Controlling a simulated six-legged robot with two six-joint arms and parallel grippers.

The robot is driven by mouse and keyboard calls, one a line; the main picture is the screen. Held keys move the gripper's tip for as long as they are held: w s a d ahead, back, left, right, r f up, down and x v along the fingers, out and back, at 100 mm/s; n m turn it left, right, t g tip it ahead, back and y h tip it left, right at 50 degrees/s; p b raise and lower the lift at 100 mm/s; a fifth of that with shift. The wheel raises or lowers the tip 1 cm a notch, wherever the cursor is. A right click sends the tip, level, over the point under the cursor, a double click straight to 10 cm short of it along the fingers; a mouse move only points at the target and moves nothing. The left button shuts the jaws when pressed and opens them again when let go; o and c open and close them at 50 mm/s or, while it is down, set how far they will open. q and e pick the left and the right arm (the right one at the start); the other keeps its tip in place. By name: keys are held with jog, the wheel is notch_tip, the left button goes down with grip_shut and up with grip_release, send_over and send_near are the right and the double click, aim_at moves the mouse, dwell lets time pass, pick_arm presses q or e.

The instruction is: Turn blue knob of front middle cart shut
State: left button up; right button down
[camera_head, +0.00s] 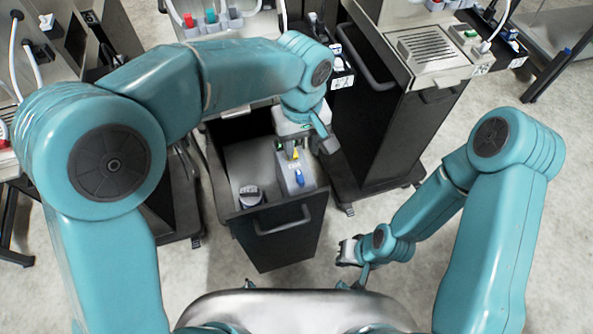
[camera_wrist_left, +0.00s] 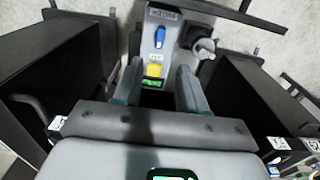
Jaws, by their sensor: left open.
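The front middle cart (camera_head: 277,238) is a black bin with a grey top, below my left arm in the head view. On it stands a grey dispenser box (camera_head: 308,178) with a blue knob (camera_head: 299,178) and a yellow knob (camera_head: 295,154). In the left wrist view the blue knob (camera_wrist_left: 160,37) lies beyond the fingertips, and the yellow knob (camera_wrist_left: 154,71) shows between the fingers. My left gripper (camera_wrist_left: 160,70) is open above the box, apart from the blue knob. My right gripper (camera_head: 350,250) hangs low right of the cart; its opening is unclear.
A dark-topped container (camera_head: 250,196) stands beside the dispenser box on the cart; it also shows in the wrist view (camera_wrist_left: 204,46). A black cart (camera_head: 395,120) stands close on the right, and another stands at the left. Bare floor lies at the lower right.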

aim_at(300, 176)
pick_arm(q)
notch_tip(300, 176, down, 10)
jog(key=shift+s+d+f, duration=0.15)
jog(key=shift+f, duration=0.1)
jog(key=shift+a+f, duration=0.2)
jog(key=shift+f, duration=0.4)
jog(key=shift+d, duration=0.1)
grip_shut()
